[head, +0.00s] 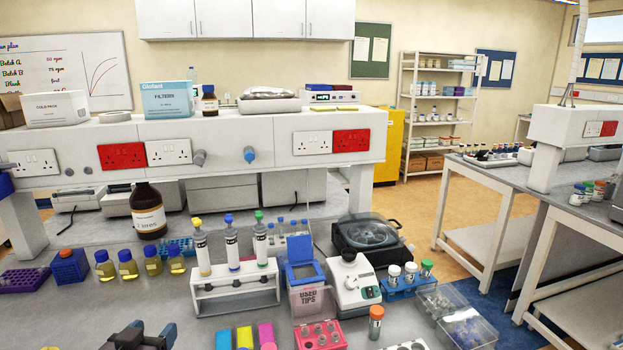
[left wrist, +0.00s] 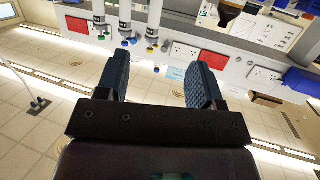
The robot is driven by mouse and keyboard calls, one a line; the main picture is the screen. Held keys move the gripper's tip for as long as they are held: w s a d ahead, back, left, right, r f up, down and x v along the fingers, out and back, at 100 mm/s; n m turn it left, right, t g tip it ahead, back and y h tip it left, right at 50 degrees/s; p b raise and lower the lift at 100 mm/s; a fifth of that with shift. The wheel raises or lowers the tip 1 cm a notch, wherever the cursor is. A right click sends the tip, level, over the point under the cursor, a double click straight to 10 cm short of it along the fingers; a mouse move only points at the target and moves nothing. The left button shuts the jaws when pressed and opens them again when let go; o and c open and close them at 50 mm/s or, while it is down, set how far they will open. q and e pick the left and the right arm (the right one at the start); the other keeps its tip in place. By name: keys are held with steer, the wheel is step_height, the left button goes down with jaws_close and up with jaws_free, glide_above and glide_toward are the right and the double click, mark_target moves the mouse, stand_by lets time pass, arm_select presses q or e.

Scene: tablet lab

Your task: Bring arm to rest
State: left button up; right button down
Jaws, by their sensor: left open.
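My left gripper (head: 143,338) shows at the bottom edge of the head view, at the near side of the bench, left of centre. Only its dark top part is in the picture. In the left wrist view my left gripper (left wrist: 150,85) has its two dark ribbed fingers spread well apart, with nothing between them. That view is turned over, with the ceiling side low in the picture. My right gripper and arm are not in view.
A pipette rack (head: 237,297) stands right of my left gripper, with yellow, blue and green-topped pipettes. Several yellow bottles (head: 128,264) and a brown bottle (head: 148,212) stand behind it. A used-tips bin (head: 309,296) and centrifuge (head: 368,236) are farther right. Grey bench (head: 60,320) is clear at left.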

arm_select(q)
steer(key=s+f+g, duration=0.1)
steer(key=s+f, duration=0.1)
steer(key=s, duration=0.1)
steer(key=s+f+g+y, duration=0.1)
steer(key=s+f+g, duration=0.1)
steer(key=s+f, duration=0.1)
steer(key=s+f+g, duration=0.2)
steer(key=s, duration=0.2)
steer(key=shift+s+d+f, duration=0.1)
steer(key=shift+d+f, duration=0.2)
steer(key=shift+d, duration=0.05)
steer(key=s+d+f+g, duration=0.15)
steer(key=s+g, duration=0.25)
steer(key=s, duration=0.5)
steer(key=s+f+g, duration=0.2)
steer(key=s+g, duration=0.1)
steer(key=s, duration=0.6)
steer(key=w+f+t+b, duration=0.2)
steer(key=w+f+t, duration=0.5)
steer(key=f, duration=0.5)
steer(key=shift+w+f+m+t, duration=0.3)
steer(key=shift+w+t, duration=0.1)
steer(key=shift+t, duration=0.1)
